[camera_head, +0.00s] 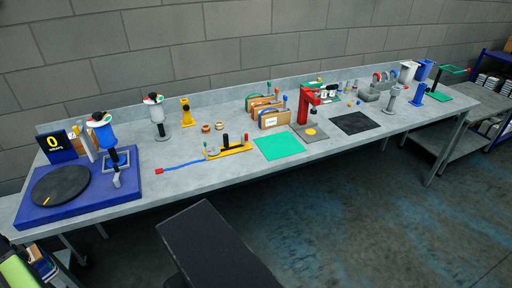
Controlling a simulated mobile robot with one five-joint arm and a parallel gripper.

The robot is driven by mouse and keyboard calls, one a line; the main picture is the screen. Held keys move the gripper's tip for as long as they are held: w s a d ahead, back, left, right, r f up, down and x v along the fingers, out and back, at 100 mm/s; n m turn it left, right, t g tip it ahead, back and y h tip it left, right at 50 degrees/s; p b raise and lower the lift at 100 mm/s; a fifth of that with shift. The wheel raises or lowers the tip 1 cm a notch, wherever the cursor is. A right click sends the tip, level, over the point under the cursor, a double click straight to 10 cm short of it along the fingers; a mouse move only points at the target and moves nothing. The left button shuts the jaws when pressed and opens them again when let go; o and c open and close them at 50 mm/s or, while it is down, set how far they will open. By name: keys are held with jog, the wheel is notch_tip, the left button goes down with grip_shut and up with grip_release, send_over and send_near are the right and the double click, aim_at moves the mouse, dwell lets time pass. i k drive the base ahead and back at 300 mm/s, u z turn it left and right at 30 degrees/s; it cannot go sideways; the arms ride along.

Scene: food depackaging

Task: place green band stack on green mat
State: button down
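The green mat (279,146) lies flat on the front part of the long grey table, left of a red press-like stand. Its visible surface is bare. I cannot pick out the green band stack with certainty. Small green bits show among the items at the back, around the red stand, but they are too small to tell apart. My gripper is not in this view, so I cannot see its fingers or whether it holds anything.
The red stand (305,104) is right of the mat, and a black mat (355,123) lies further right. Wooden boxes (272,117) stand behind the mat. A yellow fixture (229,150) is left of it. A blue base with black disc (60,186) fills the left end.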

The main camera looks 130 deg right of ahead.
aim_at(279, 145)
jog(key=u, duration=0.05)
jog(key=k, duration=2.4)
jog(key=z, duration=0.1)
